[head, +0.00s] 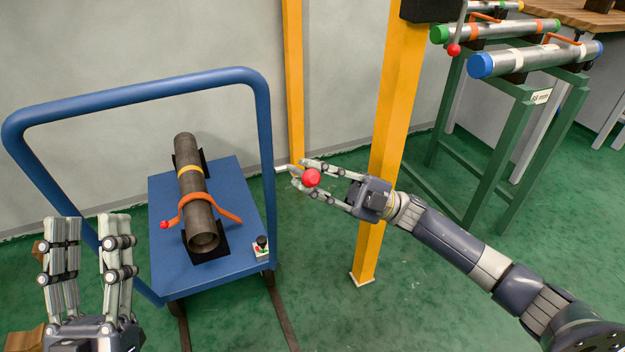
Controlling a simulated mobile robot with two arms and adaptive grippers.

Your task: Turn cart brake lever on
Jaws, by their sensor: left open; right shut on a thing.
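The blue cart (160,280) stands left of centre, its tall tube handle (130,93) toward the back and left. A lever with a red ball knob (312,178) sits beside the cart's right handle post. A short pale rod (282,169) shows between the knob side and the post; I take it as the brake lever. My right gripper (306,179) reaches in from the right and is shut on the lever, with the knob between its fingers. My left gripper (88,225) is open and empty at the lower left, fingers pointing up, in front of the cart handle.
A dark pipe (196,202) lies in a vise with an orange arm (228,214) on the cart. A small switch box (261,248) sits at the deck's front right corner. A yellow post (385,130) stands behind my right gripper. Green racks (512,140) hold pipes at right.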

